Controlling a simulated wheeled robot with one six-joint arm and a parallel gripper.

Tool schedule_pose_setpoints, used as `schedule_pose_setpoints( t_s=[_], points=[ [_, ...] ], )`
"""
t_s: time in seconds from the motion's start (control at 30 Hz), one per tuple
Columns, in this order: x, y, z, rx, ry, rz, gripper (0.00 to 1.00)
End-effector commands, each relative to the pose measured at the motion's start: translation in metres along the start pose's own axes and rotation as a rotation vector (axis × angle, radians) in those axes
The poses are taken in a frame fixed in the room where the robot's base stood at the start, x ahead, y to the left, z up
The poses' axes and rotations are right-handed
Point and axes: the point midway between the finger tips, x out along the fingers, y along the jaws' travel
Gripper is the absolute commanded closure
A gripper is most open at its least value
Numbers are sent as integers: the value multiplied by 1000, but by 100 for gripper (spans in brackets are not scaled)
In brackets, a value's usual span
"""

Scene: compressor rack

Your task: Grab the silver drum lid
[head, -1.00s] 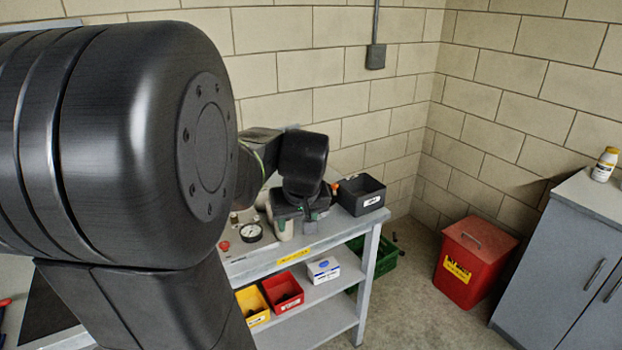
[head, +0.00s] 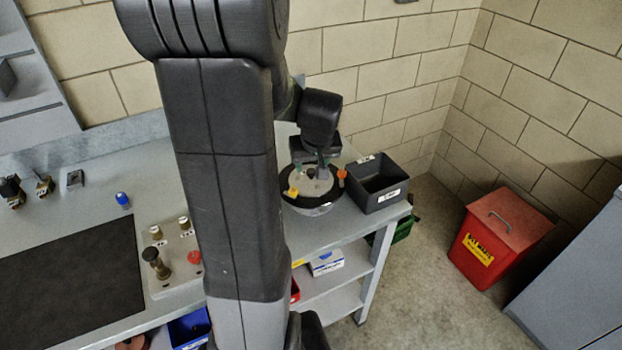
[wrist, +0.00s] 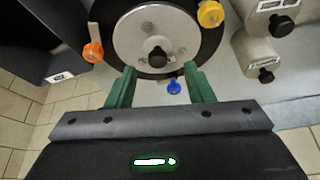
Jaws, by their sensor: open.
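The silver drum lid (wrist: 135,38) is a round grey metal disc with a black knob (wrist: 158,56) at its middle, inside a wide black ring. It fills the upper middle of the wrist view. In the head view the lid (head: 318,186) sits on a round drum at the right end of the bench, partly hidden by my gripper (head: 318,166). In the wrist view my gripper (wrist: 160,76) is open, its two green fingers apart just short of the knob, with nothing held between them.
Orange (wrist: 93,52), yellow (wrist: 210,14) and blue (wrist: 174,87) knobs stand around the drum. A dark open bin (head: 378,183) is close on its right. Grey cylinders (wrist: 262,55) with black knobs are at right in the wrist view. A red bin (head: 490,245) stands on the floor.

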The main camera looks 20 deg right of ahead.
Motion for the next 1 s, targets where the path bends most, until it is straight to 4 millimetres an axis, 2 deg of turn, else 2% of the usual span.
schedule_pose_setpoints(
  t_s=[0.2, 0.3, 0.6, 0.83, 1.0],
  points=[
    [26, 2, -1, 0, -4, -1, 53],
    [33, 2, -1, 0, -2, -1, 53],
    [35, 2, -1, 0, 0, 0, 53],
    [35, 2, -1, 0, -1, 0, 98],
    [35, 2, -2, 0, 1, 1, 100]
  ],
)
